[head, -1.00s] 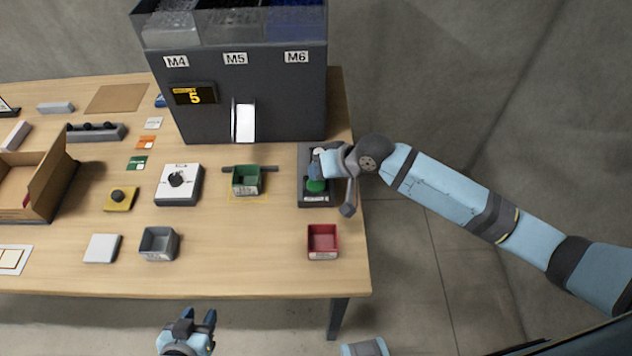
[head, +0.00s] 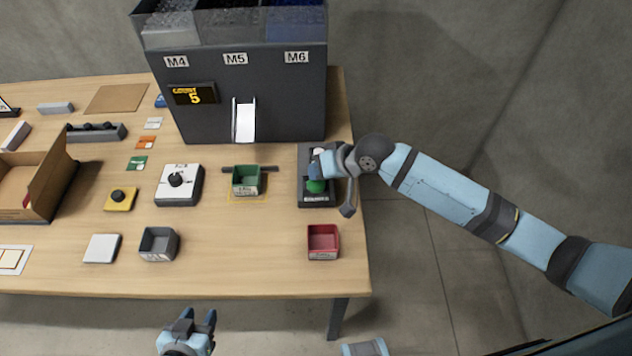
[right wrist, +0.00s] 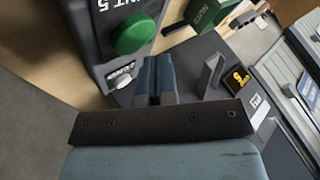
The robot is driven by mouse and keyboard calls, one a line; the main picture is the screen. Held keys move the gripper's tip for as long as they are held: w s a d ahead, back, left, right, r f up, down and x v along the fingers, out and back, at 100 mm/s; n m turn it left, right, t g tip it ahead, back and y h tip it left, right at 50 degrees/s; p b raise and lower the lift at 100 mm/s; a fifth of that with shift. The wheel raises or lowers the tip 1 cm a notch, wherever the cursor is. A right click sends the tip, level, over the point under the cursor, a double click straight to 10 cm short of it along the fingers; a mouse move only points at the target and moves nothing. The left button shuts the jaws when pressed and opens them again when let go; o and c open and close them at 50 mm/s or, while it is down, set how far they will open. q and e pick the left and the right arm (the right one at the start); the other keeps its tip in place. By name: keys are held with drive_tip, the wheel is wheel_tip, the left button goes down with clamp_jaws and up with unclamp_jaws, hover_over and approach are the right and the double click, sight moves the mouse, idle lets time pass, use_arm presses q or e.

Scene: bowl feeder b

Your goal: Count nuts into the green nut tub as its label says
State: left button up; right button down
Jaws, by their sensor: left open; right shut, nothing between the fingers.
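The green nut tub (head: 246,181) stands upright on the table in front of the feeder's white chute (head: 245,121). Its label is too small to read here; the tub also shows in the right wrist view (right wrist: 207,14). The feeder's display (head: 194,94) reads 5. A green button (head: 316,186) sits on a dark panel (head: 309,197) right of the tub. My right gripper (head: 315,168) is shut and empty just over the button; in the right wrist view, the button (right wrist: 135,33) lies beyond its fingertips. My left gripper (head: 197,320) is open and empty, off the table's front edge.
A red tub (head: 323,241) and a grey tub (head: 159,244) stand near the front. A white dial box (head: 179,184) and a yellow button box (head: 121,198) are left of the nut tub. An open cardboard box (head: 37,190) is far left. The table between the front tubs is clear.

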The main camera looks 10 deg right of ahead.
sight(318, 182)
idle(0.5)
drive_tip(key=shift+f+p, duration=0.3)
drive_tip(key=shift+f, duration=0.1)
drive_tip(key=shift+f, duration=0.45)
idle(0.5)
idle(0.3)
drive_tip(key=shift+r+p, duration=0.85)
drive_tip(key=shift+p, duration=0.3)
wheel_tip(318, 182, up, 5)
drive_tip(key=p, duration=0.5)
drive_tip(key=shift+r, duration=0.1)
